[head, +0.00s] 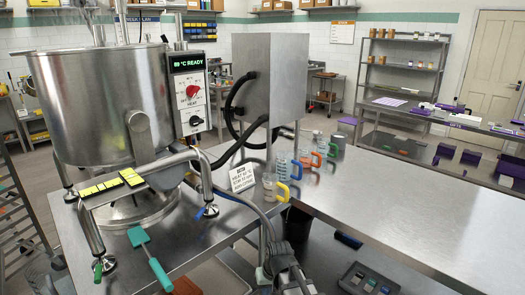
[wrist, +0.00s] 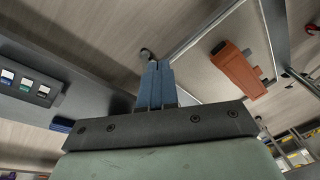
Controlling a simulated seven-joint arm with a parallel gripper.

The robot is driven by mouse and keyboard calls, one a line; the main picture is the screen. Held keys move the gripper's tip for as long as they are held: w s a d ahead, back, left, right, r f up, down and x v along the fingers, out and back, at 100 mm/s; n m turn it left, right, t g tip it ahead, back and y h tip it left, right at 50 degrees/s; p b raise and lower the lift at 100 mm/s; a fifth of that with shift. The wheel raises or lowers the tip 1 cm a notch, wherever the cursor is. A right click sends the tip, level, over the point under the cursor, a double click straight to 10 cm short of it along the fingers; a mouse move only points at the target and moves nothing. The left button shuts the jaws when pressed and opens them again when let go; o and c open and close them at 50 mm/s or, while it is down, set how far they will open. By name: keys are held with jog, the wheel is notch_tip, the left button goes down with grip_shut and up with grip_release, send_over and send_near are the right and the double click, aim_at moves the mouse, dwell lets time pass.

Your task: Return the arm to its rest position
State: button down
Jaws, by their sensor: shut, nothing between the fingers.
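My gripper (wrist: 156,68) shows in the wrist view with its two blue-grey fingers together and nothing between them. It points over the wooden floor, apart from any object. In the head view, grey parts of my arm (head: 283,262) show low in the middle, in front of the steel table's near edge. I cannot make out the fingertips in the head view.
The steel table (head: 400,215) carries several jugs with coloured handles and a small sign (head: 242,178). The kettle (head: 100,105) stands at the left, with a teal spatula (head: 150,260) below. A dark panel (head: 368,280) lies low right. An orange-brown object (wrist: 240,70) lies on a surface.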

jog(key=s+d+f+m+g+h, duration=0.1)
jog(key=s+d+f, duration=0.3)
jog(key=d+f, duration=0.3)
jog(key=s+d+f+m+h, duration=0.1)
jog(key=s+d+f, duration=0.3)
jog(key=d, duration=0.5)
jog(key=s+f+g, duration=0.3)
jog(key=s+f, duration=0.7)
jog(key=s, duration=0.4)
jog(key=s+f+g, duration=0.4)
jog(key=s+f, duration=0.6)
jog(key=s, duration=0.4)
jog(key=shift+s+a, duration=0.15)
jog(key=shift+s, duration=0.05)
